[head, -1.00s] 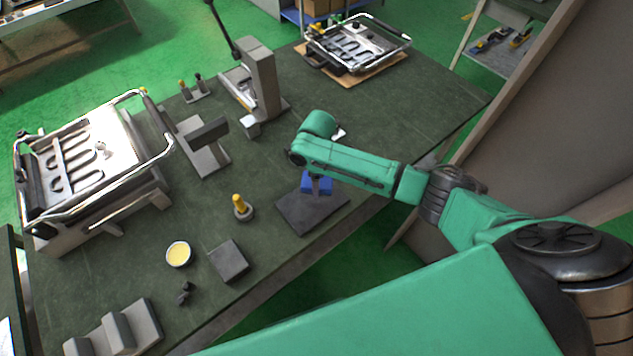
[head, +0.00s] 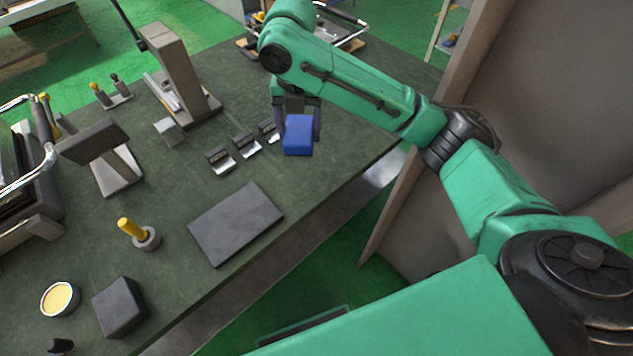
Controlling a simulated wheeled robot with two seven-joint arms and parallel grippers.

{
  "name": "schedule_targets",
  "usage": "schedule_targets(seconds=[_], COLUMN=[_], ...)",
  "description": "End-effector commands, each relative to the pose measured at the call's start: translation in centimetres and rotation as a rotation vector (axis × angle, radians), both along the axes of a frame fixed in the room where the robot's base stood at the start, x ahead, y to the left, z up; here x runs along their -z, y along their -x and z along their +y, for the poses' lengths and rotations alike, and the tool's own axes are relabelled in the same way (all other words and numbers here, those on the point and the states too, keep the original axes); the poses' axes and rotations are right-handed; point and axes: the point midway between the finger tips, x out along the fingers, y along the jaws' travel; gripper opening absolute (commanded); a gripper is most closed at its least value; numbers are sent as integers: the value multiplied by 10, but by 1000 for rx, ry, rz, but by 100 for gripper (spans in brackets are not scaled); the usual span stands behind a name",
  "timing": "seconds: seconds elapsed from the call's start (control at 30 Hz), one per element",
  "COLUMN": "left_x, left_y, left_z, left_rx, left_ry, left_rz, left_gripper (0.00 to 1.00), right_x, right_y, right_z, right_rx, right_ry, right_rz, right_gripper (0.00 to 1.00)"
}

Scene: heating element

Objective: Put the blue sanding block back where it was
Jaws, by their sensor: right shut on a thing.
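The blue sanding block (head: 298,135) is held in my right gripper (head: 298,122), whose fingers are shut on its sides. The block hangs above the green table, to the upper right of a flat dark grey plate (head: 236,222). The plate's top is bare. Just left of the block stand several small metal holders (head: 220,160) in a slanting row; the one nearest the block is partly hidden by the gripper. My left gripper is not in view.
A yellow-handled tool in a round base (head: 138,234), a tin of yellow stuff (head: 60,299) and a dark grey block (head: 120,307) stand at the lower left. A tall grey stand (head: 184,72) is behind. The table's front edge runs below the plate.

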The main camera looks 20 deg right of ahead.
Motion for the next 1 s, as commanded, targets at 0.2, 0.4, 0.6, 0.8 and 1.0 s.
schedule_targets(seconds=[0.2,0.4,0.6,0.8,1.0], left_x=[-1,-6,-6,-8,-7], left_y=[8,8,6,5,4], left_z=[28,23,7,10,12], left_rx=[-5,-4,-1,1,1], left_ry=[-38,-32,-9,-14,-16], left_rz=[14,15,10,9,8], left_gripper=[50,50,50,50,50], right_x=[70,128,163,185,186], right_y=[2,1,1,0,0], right_z=[-1,0,0,0,0], right_rx=[7,7,8,8,8], right_ry=[2,1,0,-1,0], right_rz=[8,5,4,0,0], right_gripper=[23,23,23,23,23])
